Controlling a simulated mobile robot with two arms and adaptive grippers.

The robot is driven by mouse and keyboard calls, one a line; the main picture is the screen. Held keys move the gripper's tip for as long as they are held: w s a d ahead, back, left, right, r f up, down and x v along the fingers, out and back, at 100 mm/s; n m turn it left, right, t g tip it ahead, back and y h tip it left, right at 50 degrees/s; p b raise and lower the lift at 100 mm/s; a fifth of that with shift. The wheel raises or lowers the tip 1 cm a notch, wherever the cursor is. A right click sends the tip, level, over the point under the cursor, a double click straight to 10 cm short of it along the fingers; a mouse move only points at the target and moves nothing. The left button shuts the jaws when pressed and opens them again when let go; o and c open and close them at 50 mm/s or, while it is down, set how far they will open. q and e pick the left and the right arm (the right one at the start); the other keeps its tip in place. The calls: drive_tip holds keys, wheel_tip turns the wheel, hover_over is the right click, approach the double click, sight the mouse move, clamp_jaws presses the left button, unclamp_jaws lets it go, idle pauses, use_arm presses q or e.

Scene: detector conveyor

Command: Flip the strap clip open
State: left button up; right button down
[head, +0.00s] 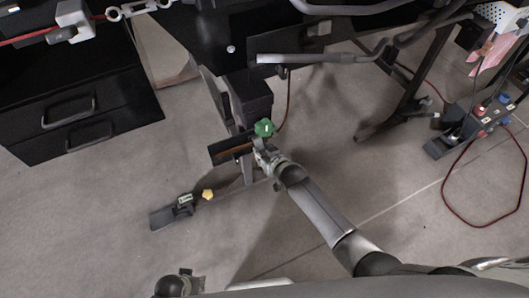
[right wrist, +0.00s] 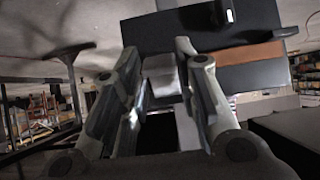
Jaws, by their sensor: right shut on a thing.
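My right gripper (head: 262,155) reaches in from the lower right to a dark plate (head: 226,153) with an orange-brown strip, at the foot of a dark upright. In the right wrist view, the fingers of my right gripper (right wrist: 160,95) close around a light grey block (right wrist: 160,75). The dark plate (right wrist: 245,78) and its brown strip lie just beyond. I cannot tell whether the grey block is the strap clip; its hinge is not visible. My left gripper (head: 180,284) is at the bottom left edge, away from the plate, and its fingers are unclear.
A green knob (head: 264,128) sits just above my right gripper. A yellow knob (head: 207,194) is on a low foot to the left. Black drawers (head: 75,105) stand at left. A power strip (head: 480,122) with a dark red cable is at right. Grey floor is open between.

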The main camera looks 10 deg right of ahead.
drive_tip(key=c, duration=1.1)
unclamp_jaws()
drive_tip(key=shift+v, duration=6)
